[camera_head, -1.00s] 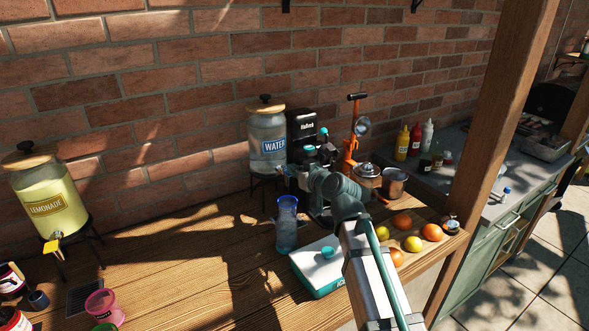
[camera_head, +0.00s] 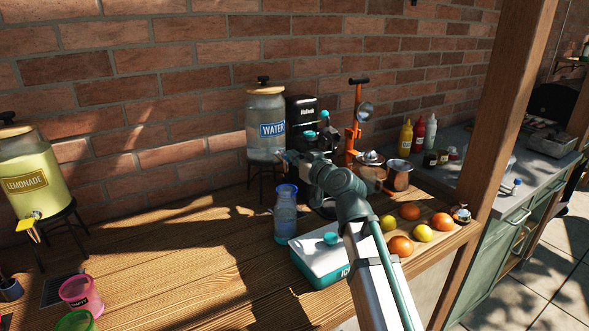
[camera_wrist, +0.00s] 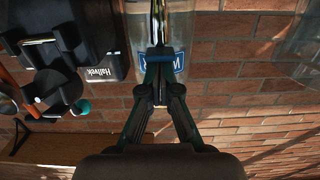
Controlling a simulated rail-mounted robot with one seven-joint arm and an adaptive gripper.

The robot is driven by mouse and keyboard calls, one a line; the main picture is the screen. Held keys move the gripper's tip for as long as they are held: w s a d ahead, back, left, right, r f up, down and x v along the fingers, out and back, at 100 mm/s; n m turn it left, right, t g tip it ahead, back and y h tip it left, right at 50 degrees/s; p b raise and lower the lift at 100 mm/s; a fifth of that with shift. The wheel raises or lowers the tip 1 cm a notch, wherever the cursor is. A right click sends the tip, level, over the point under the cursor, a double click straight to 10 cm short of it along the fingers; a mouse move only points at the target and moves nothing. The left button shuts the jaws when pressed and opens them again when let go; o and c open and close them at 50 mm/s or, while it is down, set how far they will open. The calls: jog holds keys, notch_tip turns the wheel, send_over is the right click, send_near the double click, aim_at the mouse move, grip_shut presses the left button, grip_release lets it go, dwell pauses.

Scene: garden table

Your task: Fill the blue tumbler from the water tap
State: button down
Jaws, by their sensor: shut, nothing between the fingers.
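The blue tumbler (camera_head: 286,217) stands upright on the table, in front of the water dispenser (camera_head: 264,110) and below my gripper in the picture. It is see-through blue; I cannot tell how much is in it. The dispenser is a glass jar with a wooden lid on a dark stand. Its blue label (camera_wrist: 179,62) shows upside down in the wrist view. My gripper (camera_head: 284,157) is at the front of the dispenser's lower part, and in the wrist view its fingertips (camera_wrist: 157,60) are shut, in front of the label. The tap is mostly hidden behind the gripper.
An ice box (camera_head: 318,266) sits right of the tumbler, near my arm. A black coffee machine (camera_head: 303,113) and an orange press (camera_head: 354,130) stand behind the arm. Fruit (camera_head: 400,246) lies at the right. The lemonade dispenser (camera_head: 24,180) is far left; the table's middle is clear.

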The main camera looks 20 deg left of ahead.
jog(key=shift+f+t+y+b, duration=0.75)
jog(key=shift+f+b, duration=0.3)
jog(key=shift+b, duration=4.8)
jog(key=shift+r, duration=0.35)
jog(key=s+d+r+p, duration=0.1)
jog(key=s+d+r, duration=0.2)
jog(key=s+d, duration=0.4)
jog(key=shift+s+d, duration=0.2)
jog(key=shift+d, duration=0.65)
